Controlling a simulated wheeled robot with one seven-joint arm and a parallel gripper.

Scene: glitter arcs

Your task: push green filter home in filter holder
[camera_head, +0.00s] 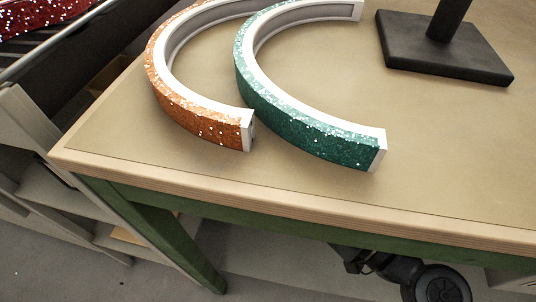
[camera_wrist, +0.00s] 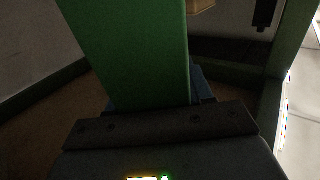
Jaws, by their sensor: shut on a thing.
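In the wrist view, a flat, bright green piece (camera_wrist: 130,45), which I take to be the green filter, stands up from my gripper (camera_wrist: 155,112) and runs out of the top of the picture. My gripper is shut on its lower end. Blue parts (camera_wrist: 198,88) show beside the filter's lower end. Darker green bars (camera_wrist: 290,60) stand at the right and left; I cannot tell whether they belong to the filter holder. The filter's far end is out of view, so its seating cannot be seen. The head view shows neither filter nor gripper.
In the head view, an orange glitter arc (camera_head: 195,115) and a teal glitter arc (camera_head: 310,132) lie on a wooden table (camera_head: 150,172). A black stand base (camera_head: 445,55) is at the back right. The table's front right is clear. The wrist view is dark and cramped.

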